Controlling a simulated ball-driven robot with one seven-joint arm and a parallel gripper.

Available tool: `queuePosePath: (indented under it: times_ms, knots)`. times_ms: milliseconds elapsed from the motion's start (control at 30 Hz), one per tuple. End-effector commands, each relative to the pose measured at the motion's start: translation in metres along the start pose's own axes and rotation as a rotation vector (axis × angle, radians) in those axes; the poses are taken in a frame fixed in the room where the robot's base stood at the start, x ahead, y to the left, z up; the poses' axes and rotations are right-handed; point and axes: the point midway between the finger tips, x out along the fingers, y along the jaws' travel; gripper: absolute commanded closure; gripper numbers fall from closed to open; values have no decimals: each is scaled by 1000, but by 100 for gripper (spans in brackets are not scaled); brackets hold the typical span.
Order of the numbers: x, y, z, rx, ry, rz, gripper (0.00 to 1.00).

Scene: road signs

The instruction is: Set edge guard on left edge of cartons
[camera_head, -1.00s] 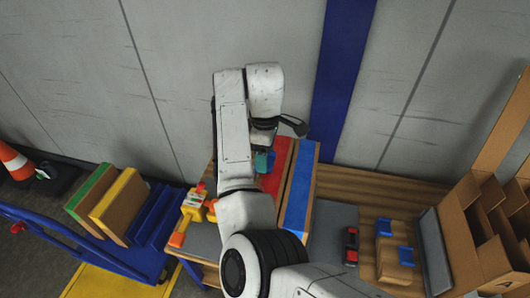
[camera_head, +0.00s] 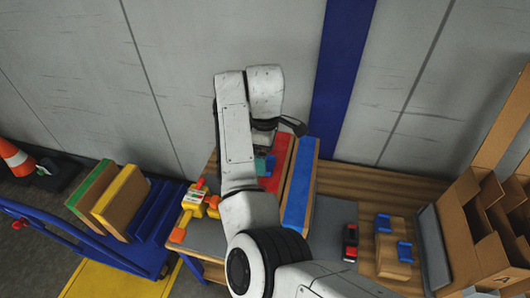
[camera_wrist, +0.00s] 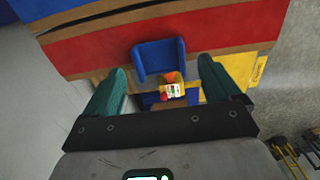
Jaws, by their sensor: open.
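A blue edge guard (camera_wrist: 160,58) sits against the near edge of the red-striped carton (camera_wrist: 110,50) in the wrist view. In the head view part of it shows (camera_head: 270,162), beside the red-striped carton (camera_head: 281,158). A blue-striped carton (camera_head: 299,187) stands to the right. My gripper (camera_wrist: 165,80) is open. Its teal fingers stand either side of the guard, with a gap on both sides. In the head view my arm hides most of my gripper. Two more blue guards (camera_head: 383,223) (camera_head: 404,252) sit on a wooden block.
A yellow-and-orange tool (camera_head: 194,205) lies left of my arm. A red-and-black item (camera_head: 350,243) lies near the wooden block (camera_head: 390,265). Open cardboard boxes (camera_head: 480,225) stand at the right. A blue cart (camera_head: 120,245) with panels stands at the left.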

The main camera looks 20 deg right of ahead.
Motion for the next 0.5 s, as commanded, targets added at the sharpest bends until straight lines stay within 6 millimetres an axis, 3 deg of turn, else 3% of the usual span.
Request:
queuePosePath:
  times_ms: [267, 500]
  knots:
    - [-9, 1, -1, 0, 3, 3, 9]
    - [-56, 1, -1, 1, 3, 3, 9]
